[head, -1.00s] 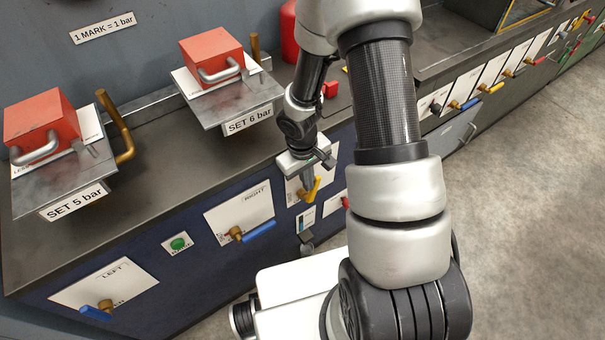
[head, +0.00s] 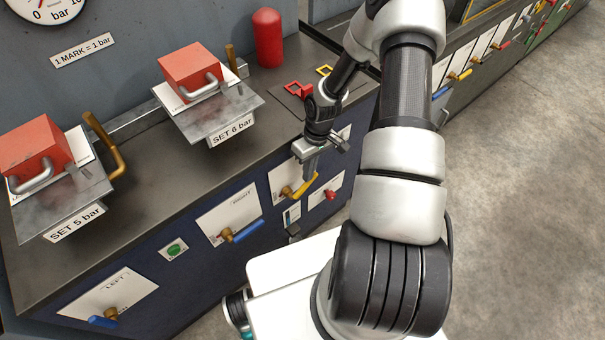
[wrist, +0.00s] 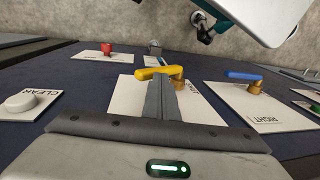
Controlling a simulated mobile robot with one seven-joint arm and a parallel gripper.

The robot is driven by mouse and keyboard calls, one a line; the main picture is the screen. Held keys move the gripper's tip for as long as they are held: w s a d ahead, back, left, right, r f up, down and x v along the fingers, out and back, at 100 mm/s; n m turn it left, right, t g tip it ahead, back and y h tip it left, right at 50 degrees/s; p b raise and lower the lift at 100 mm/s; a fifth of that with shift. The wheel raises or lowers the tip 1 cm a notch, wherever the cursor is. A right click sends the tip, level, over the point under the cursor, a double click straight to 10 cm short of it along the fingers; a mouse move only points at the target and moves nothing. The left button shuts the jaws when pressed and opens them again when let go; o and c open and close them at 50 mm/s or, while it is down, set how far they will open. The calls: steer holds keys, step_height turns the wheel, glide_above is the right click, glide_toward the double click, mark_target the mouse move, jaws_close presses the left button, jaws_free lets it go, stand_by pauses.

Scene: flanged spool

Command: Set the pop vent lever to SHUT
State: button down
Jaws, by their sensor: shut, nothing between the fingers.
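A yellow lever (head: 306,186) on a brass hub is mounted on a white plate (head: 277,180) on the blue cabinet front. No pop vent wording is readable; the plate's label is mostly hidden. In the head view the lever slants up to the right from its hub. The yellow lever (wrist: 150,73) lies roughly level in the wrist view, with its hub to the right. My gripper (head: 309,174) is shut and empty, with its fingertips (wrist: 160,80) at the lever's middle, covering a little of it. I cannot tell whether they touch it.
Blue levers sit on the RIGHT plate (head: 228,222) and LEFT plate (head: 112,296). A green button (head: 174,249) lies between them. A red knob (head: 330,194) is right of the yellow lever. Red weights on metal plates (head: 215,112) stand on the bench above. Open floor lies right.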

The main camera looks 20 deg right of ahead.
mark_target(316, 173)
steer(key=shift+w+d+f+b, duration=0.25)
steer(key=shift+d+f+b, duration=0.45)
steer(key=shift+d+f, duration=0.15)
steer(key=shift+w+d+f+b, duration=0.25)
steer(key=shift+d+f+b, duration=0.5)
steer(key=shift+f, duration=0.1)
steer(key=shift+w+r+p, duration=0.1)
steer(key=shift+r+p, duration=0.2)
steer(key=shift+r, duration=0.05)
steer(key=r, duration=0.1)
steer(key=r+p, duration=0.1)
steer(key=r, duration=0.1)
steer(key=shift+a+p, duration=0.25)
steer(key=shift+p, duration=0.15)
steer(key=w+d+r, duration=0.2)
steer(key=d+r, duration=0.3)
steer(key=d, duration=0.3)
steer(key=shift+w+d, duration=0.2)
